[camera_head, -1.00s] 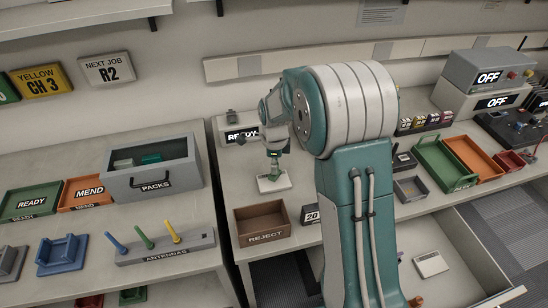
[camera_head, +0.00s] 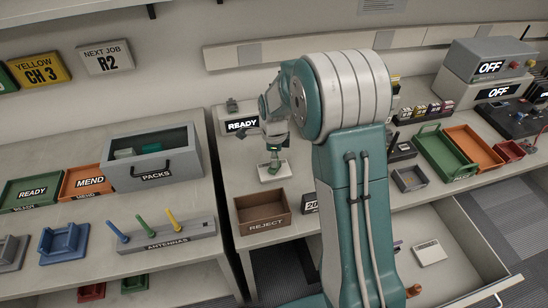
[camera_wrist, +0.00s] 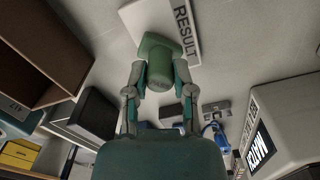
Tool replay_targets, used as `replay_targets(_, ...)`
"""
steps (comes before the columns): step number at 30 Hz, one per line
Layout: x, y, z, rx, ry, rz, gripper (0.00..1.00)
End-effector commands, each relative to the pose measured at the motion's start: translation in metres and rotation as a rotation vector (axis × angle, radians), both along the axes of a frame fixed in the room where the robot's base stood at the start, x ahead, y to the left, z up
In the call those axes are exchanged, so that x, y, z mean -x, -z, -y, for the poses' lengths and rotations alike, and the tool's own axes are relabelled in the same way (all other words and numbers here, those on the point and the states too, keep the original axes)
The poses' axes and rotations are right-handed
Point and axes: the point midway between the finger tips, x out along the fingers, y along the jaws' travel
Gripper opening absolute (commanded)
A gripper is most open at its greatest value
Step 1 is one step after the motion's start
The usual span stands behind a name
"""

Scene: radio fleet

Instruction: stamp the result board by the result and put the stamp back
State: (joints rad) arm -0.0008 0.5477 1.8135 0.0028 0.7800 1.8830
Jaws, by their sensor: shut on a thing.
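The result board (camera_wrist: 192,14), a white plate lettered RESULT, lies on the counter; it also shows in the head view (camera_head: 264,176). My gripper (camera_head: 273,148) is above it, pointing down. In the wrist view my gripper (camera_wrist: 159,82) is shut on the green stamp (camera_wrist: 157,50), one finger on each side. The stamp covers part of the board. Its underside is hidden, so I cannot tell whether it touches the board. The stamp's resting place is not clear.
The brown REJECT bin (camera_head: 263,209) stands just in front of the board. A grey PACKS box (camera_head: 152,168) and antenna rack (camera_head: 167,237) are on the left counter. An open drawer (camera_head: 440,235) is at the right.

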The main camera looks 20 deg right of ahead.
Motion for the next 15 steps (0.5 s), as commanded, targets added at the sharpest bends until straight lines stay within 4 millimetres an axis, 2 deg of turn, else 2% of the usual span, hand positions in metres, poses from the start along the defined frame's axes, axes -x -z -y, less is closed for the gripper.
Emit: replay_targets(15,0.0,0.0052,0.0,0.0,0.0,-0.001,0.02)
